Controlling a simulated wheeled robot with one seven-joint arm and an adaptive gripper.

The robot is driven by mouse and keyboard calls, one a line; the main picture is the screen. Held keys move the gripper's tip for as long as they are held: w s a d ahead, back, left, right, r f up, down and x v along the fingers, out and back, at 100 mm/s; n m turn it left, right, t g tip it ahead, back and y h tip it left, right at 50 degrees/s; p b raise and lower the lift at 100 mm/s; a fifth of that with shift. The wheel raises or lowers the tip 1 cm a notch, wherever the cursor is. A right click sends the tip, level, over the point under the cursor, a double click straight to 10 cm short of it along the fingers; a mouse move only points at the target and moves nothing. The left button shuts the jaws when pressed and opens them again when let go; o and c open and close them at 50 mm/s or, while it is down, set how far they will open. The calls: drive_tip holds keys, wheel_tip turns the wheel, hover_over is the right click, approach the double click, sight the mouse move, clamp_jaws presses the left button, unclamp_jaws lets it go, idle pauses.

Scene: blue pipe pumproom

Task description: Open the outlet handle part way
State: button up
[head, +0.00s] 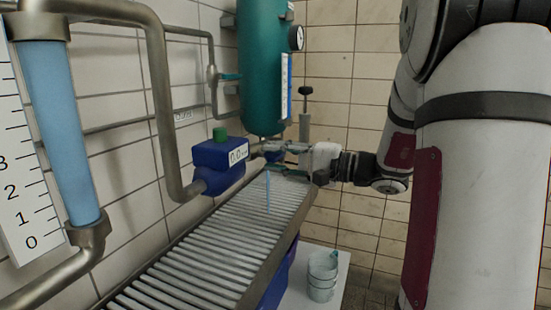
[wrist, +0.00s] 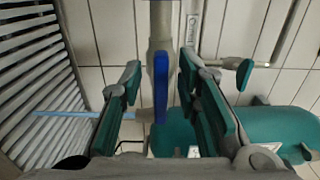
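A blue handle (wrist: 160,88) stands on a grey metal pipe in the wrist view, seen nearly edge-on. My gripper (wrist: 158,88) is open, with one teal-padded finger on each side of this handle and a visible gap on both sides. In the head view my gripper (head: 279,157) is at the foot of the teal tank (head: 262,70), just above the far end of the slatted grate (head: 215,238). The handle cannot be made out clearly there. A thin pale-blue vertical strip (head: 267,190) shows below the gripper; I cannot tell whether it is water.
A blue meter box (head: 217,165) reading about 0.0, with a green top, is left of my gripper. A teal lever (wrist: 245,72) sits on a side pipe. A sight tube (head: 60,130) with a scale stands at far left. Pale buckets (head: 322,277) stand below the grate.

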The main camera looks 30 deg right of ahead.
drive_tip(key=v, duration=1.1)
drive_tip(key=shift+s+d, duration=0.2)
drive_tip(key=shift+s, duration=0.1)
